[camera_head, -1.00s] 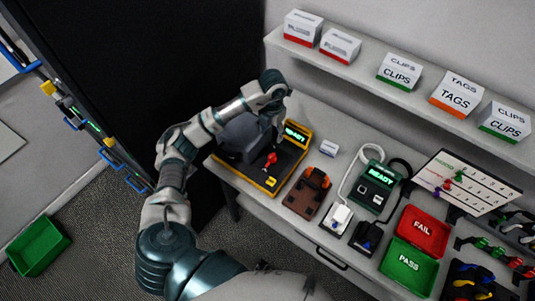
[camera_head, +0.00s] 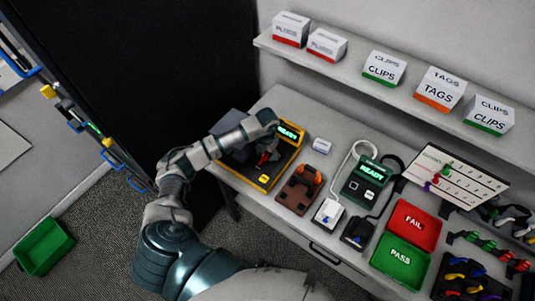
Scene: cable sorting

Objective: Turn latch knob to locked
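The red latch knob (camera_head: 263,159) sits on the black top of the yellow-edged device (camera_head: 291,153) at the left of the bench. The device has a lit green READY display (camera_head: 288,132) and a yellow square button (camera_head: 264,179). My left gripper (camera_head: 267,151) comes down over the device, at or just above the red knob. My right gripper is not in view.
A brown fixture (camera_head: 297,195), a small white box (camera_head: 322,146) and a second READY unit (camera_head: 367,181) stand to the right. Red FAIL (camera_head: 413,225) and green PASS (camera_head: 401,261) trays lie farther right. A shelf (camera_head: 345,71) with boxes runs above the bench.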

